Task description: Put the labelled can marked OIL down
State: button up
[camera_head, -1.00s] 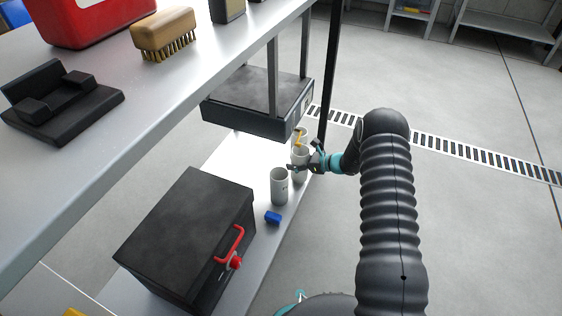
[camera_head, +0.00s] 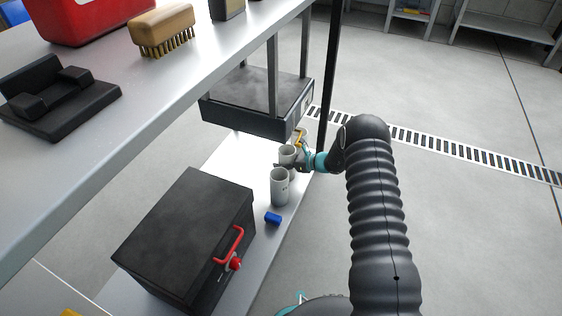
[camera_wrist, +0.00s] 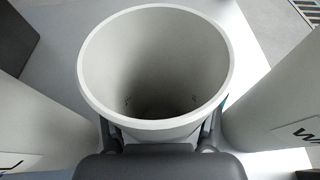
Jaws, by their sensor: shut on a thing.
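My gripper (camera_head: 284,165) is shut on a pale grey, open-topped can (camera_head: 287,152) at the lower shelf of the rack. In the wrist view the held can (camera_wrist: 155,60) is upright and empty, with the fingers around its near side. Its label is turned away, so I cannot read OIL on it. Whether its base touches the shelf is hidden. A similar can (camera_head: 280,187) stands just in front of it in the head view. The wrist view shows one can at the left (camera_wrist: 40,125) and one at the right (camera_wrist: 275,100) with a label starting "WA".
The lower shelf (camera_head: 258,238) carries a black box (camera_head: 187,235) with a red handle and a small blue block (camera_head: 273,218). A dark raised tray (camera_head: 245,115) and a black post (camera_head: 329,80) stand close to my gripper. The upper shelf overhangs at left.

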jog(key=o, duration=1.4)
jog(key=shift+r, duration=0.1)
jog(key=shift+d, duration=0.25)
jog(key=p+v, duration=0.1)
jog(key=v, duration=1)
jog(key=shift+d+p, duration=0.2)
jog(key=shift+p, duration=0.1)
jog(key=shift+s, duration=0.15)
